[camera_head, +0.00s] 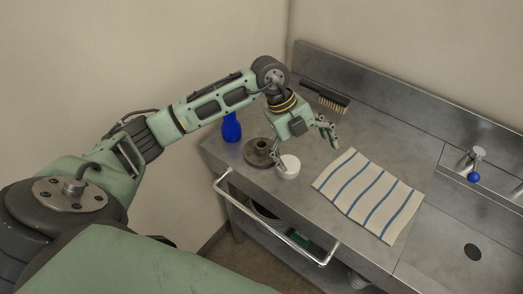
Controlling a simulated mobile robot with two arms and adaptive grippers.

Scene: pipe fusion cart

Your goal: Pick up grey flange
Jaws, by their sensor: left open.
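The grey flange (255,157) is a dark grey-brown disc with a raised hub. It lies on the steel counter near its left front corner. My left gripper (308,158) comes in from the left, above the counter, with its fingers spread apart and nothing between them that I can make out. One finger is over the right side of the flange and the white round piece; the other is farther right. I cannot tell whether a finger touches either. My right gripper is not in view.
A white round piece (289,168) sits right beside the flange. A blue bottle (231,128) stands behind it at the left edge. A striped cloth (368,194) lies to the right, a brush (326,96) at the back. A rail (275,233) runs along the front; a sink (455,245) is at right.

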